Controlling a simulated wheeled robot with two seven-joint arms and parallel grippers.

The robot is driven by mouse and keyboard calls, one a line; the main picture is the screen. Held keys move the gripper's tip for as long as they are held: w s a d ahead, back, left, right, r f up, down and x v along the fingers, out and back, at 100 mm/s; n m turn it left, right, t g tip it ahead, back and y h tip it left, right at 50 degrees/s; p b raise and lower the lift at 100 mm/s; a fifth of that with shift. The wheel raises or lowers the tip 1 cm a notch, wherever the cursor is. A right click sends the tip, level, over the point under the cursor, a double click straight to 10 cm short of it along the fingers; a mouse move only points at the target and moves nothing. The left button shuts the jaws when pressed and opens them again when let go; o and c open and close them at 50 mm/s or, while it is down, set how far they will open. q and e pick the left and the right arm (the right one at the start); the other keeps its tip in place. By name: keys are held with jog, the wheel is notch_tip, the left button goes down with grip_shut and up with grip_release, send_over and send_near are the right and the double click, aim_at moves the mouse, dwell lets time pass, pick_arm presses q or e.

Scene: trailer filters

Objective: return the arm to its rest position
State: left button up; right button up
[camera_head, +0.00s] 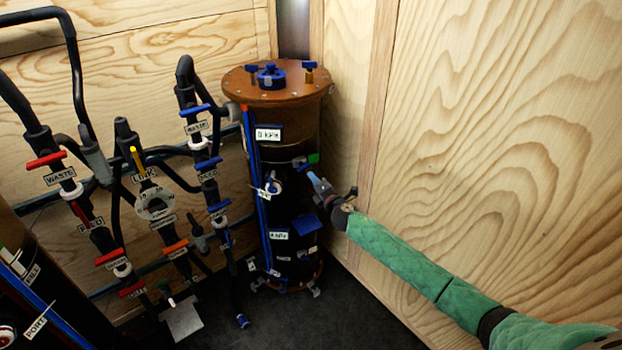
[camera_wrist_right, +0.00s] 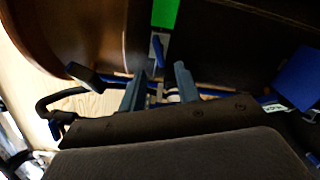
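My right arm (camera_head: 430,272), in a green quilted sleeve, comes in from the lower right of the head view. Its gripper (camera_head: 318,184) is beside the right side of the tall dark filter tank with a brown lid (camera_head: 276,98). In the right wrist view the two fingers (camera_wrist_right: 160,88) stand apart with a gap between them and nothing held. A green-tipped part (camera_wrist_right: 165,14) and a blue handle (camera_wrist_right: 158,52) on the tank are just beyond the fingers; I cannot tell whether they touch. My left gripper is not in view.
Black pipes with red and blue valve handles (camera_head: 46,160) stand left of the tank. A second dark tank (camera_head: 60,300) is at the lower left. A plywood wall (camera_head: 480,130) is close on the right. Dark floor (camera_head: 330,320) is clear in front.

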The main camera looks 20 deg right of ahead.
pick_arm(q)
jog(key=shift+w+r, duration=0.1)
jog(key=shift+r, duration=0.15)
pick_arm(e)
jog(key=shift+s, duration=0.25)
jog(key=d+m+g+h, duration=0.2)
jog(key=d+m+h, duration=0.45)
jog(key=m, duration=0.55)
jog(key=s+a+f+m+g+y, duration=0.1)
jog(key=s+a+f+m+g, duration=0.4)
jog(key=s+f, duration=0.6)
jog(key=s+a+f+m+g+y, duration=0.1)
jog(key=s+a+f+m+g, duration=0.4)
jog(key=s+f, duration=0.6)
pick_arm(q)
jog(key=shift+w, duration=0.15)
pick_arm(e)
jog(key=s+a+f+g, duration=0.1)
jog(key=s+a+f, duration=0.2)
jog(key=s, duration=0.9)
jog(key=s+a+f+g+y, duration=0.1)
jog(key=s+f, duration=0.5)
jog(key=s, duration=0.6)
jog(key=s+a+f+g+y, duration=0.1)
jog(key=s+a+f, duration=0.4)
jog(key=s, duration=0.6)
jog(key=shift+s+f+m+g, duration=0.3)
jog(key=shift+s+g, duration=0.1)
jog(key=shift+g, duration=0.3)
